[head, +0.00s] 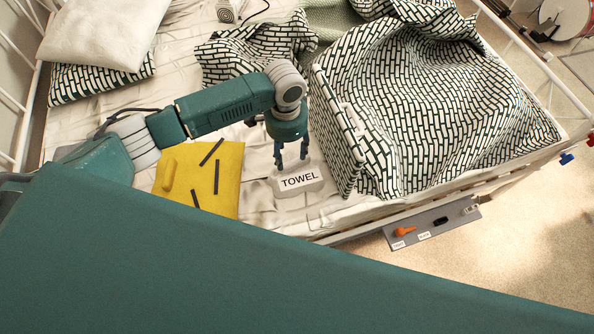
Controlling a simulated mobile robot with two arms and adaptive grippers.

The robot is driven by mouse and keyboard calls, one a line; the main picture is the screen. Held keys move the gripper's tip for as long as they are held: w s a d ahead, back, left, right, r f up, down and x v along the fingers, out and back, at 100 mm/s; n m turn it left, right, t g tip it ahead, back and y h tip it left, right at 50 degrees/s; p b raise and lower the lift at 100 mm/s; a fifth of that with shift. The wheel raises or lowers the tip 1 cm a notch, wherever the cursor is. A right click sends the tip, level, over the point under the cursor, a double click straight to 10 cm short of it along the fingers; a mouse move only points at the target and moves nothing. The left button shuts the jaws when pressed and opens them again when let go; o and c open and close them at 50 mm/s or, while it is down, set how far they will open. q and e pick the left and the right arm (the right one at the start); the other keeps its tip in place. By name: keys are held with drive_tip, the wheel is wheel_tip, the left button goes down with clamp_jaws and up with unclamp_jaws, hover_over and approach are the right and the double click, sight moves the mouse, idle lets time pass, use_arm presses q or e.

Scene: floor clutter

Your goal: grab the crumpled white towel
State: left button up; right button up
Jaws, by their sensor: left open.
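A small whitish, block-like thing labelled "TOWEL" (299,181) lies on the white bed sheet, just right of a yellow square. I cannot make out a clearly crumpled towel apart from it and the wrinkled white sheet (262,208). My left gripper (291,161) points down just above the labelled thing, at its back edge. Its two dark fingers are apart and nothing shows between them. I cannot tell whether the fingertips touch it. My right gripper is not in view.
The yellow square (232,172) bears dark strips. A patterned blanket (440,110) rises in a bulky heap close on the right. A white pillow (100,32) lies back left. A grey panel (447,224) with an orange piece (404,231) is beyond the bed's front rail.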

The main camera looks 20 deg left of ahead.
sight(292, 164)
use_arm(q)
drive_tip(key=f, duration=0.2)
drive_tip(key=d+f, duration=0.1)
drive_tip(key=f, duration=0.1)
drive_tip(key=shift+d+f, duration=0.1)
drive_tip(key=shift+f, duration=0.5)
drive_tip(key=shift+c, duration=0.2)
drive_tip(key=c, duration=0.9)
clamp_jaws()
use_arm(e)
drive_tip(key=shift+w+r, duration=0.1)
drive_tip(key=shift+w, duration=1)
